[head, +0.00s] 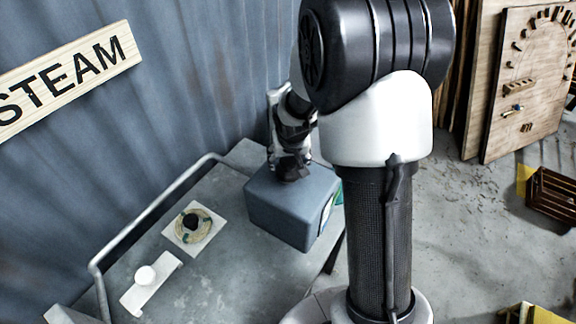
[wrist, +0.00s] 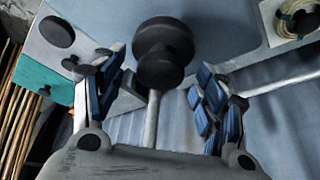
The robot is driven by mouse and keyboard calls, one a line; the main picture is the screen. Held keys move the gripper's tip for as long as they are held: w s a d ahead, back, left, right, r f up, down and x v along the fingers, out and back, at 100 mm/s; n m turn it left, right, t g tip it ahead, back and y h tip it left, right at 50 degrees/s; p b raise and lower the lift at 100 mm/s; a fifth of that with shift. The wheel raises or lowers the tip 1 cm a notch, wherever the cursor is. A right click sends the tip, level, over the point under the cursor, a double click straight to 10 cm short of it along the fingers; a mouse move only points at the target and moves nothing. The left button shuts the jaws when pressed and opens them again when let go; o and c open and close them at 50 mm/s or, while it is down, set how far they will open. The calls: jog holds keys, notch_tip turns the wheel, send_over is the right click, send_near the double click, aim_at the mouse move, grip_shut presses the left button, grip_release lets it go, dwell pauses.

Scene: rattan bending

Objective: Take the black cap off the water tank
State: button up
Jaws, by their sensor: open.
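The water tank (head: 290,207) is a blue-grey box standing on the grey metal table. Its top also shows in the wrist view (wrist: 110,18). The black cap (wrist: 163,52) is a round, stepped knob at the top middle of the wrist view. In the head view my gripper hides it. My gripper (head: 291,165) points down over the tank top. In the wrist view its blue-padded fingers (wrist: 160,75) are open, one to each side of the cap, with a visible gap on the right. I cannot tell whether the left finger touches it.
A white plate with a coil and black knob (head: 193,227) lies left of the tank. A white fixture (head: 148,282) is nearer. A metal rail (head: 125,222) runs along the table's wall side. A corrugated wall with a STEAM sign (head: 70,78) stands behind. My arm blocks the middle right.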

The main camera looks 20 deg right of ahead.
jog(key=shift+x, duration=1)
jog(key=shift+r, duration=0.1)
jog(key=c, duration=1.2)
